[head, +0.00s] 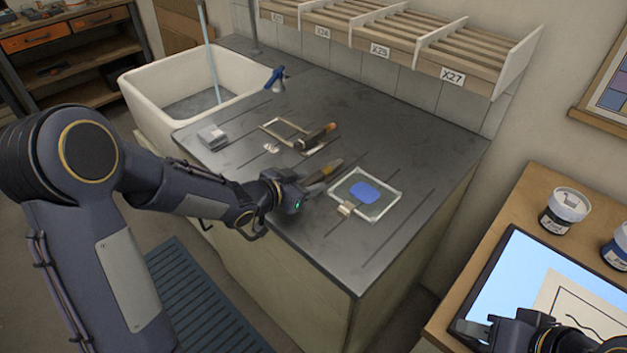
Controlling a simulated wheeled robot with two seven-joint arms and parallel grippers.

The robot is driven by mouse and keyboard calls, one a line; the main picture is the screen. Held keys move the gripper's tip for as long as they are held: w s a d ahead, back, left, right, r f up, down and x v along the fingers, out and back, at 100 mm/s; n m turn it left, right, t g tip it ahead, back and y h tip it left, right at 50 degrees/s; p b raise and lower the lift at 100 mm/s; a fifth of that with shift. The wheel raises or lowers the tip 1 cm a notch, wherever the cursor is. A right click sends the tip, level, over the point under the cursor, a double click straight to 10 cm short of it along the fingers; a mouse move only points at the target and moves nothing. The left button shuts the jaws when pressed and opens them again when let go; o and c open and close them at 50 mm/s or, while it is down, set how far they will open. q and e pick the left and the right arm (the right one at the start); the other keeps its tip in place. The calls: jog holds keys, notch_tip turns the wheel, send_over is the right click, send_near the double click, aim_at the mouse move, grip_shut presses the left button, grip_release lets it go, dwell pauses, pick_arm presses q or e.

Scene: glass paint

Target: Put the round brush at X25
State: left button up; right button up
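The rack (405,52) on the wall behind the bench has slatted bays with labels; the one that seems to read X25 (380,50) is second from the right. A brush-like tool with a tan and dark body (328,169) lies at my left gripper (313,184); I cannot tell whether the fingers hold it. A second dark tool with an orange end (317,137) lies further back, across a thin frame. Which of the two is the round brush is unclear. My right gripper (490,333) is at the bottom right, partly cut off, over the side table.
The grey bench (330,255) holds a glass pane (384,207) with a blue patch, a thin frame (270,127), a grey block (212,137) and a spray bottle (276,80). A white sink (150,95) adjoins left. Paint jars (563,212) stand right.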

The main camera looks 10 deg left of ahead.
pick_arm(q)
grip_shut()
jog(key=shift+r, duration=0.1)
